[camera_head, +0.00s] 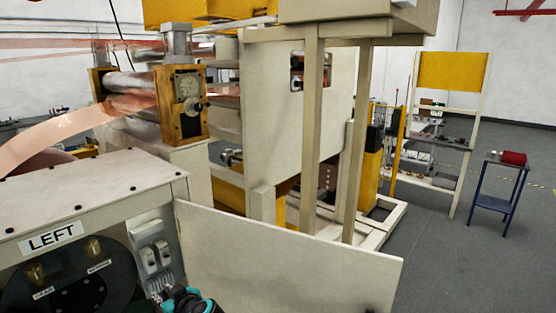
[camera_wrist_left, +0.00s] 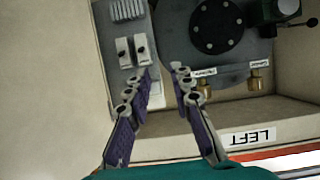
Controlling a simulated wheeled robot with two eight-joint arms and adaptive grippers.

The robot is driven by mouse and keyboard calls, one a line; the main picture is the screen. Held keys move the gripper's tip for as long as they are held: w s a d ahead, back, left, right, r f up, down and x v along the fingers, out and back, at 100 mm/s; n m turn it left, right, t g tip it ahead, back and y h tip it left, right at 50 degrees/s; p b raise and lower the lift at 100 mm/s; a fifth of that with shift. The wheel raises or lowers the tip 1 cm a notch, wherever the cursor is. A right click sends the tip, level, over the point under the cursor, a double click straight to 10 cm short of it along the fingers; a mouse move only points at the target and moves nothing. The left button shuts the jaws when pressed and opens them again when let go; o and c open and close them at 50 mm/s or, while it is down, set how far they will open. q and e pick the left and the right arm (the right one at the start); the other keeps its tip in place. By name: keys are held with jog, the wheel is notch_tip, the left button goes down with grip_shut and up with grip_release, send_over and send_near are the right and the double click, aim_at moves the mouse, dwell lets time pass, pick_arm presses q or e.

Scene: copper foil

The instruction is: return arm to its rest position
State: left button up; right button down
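My left gripper (camera_wrist_left: 161,74) shows in the left wrist view with its two purple-padded fingers apart and nothing between them. Beyond the fingertips is the inside of the machine cabinet marked LEFT, with a round dark plate (camera_wrist_left: 216,28), brass fittings and a grey switch block (camera_wrist_left: 133,50). I cannot tell whether the fingers touch anything. In the head view only a teal and black part of my left arm (camera_head: 188,301) shows at the bottom edge, in front of the cabinet. My right gripper is in neither view.
The cabinet (camera_head: 90,195) stands at the left with its pale door panel (camera_head: 285,262) swung open to the right. Behind are rollers with copper foil (camera_head: 70,132) and a tall machine frame. A blue stand (camera_head: 496,185) and shelves are at the right, with open floor around them.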

pick_arm(q)
jog(key=w+d+r+m+t+h, duration=0.1)
jog(key=d+r+m+t, duration=0.2)
jog(key=r, duration=0.4)
jog(key=w+d+r+t+h, duration=0.2)
jog(key=d+r+t, duration=0.1)
jog(key=r+t, duration=0.3)
jog(key=s+d+r+m+h, duration=0.2)
jog(key=s+d+m+h, duration=0.3)
jog(key=d+m+h, duration=0.35)
jog(key=s+d+f+g+h, duration=0.2)
jog(key=s+d+f+g, duration=0.3)
jog(key=s+f, duration=0.35)
jog(key=s+a+f+n+g+y, duration=0.1)
jog(key=s+a+f+g+y, duration=0.2)
jog(key=s+a+f+g, duration=0.3)
jog(key=s+f, duration=0.4)
jog(key=f, duration=0.1)
jog(key=shift+s+a, duration=0.25)
jog(key=shift+s, duration=0.1)
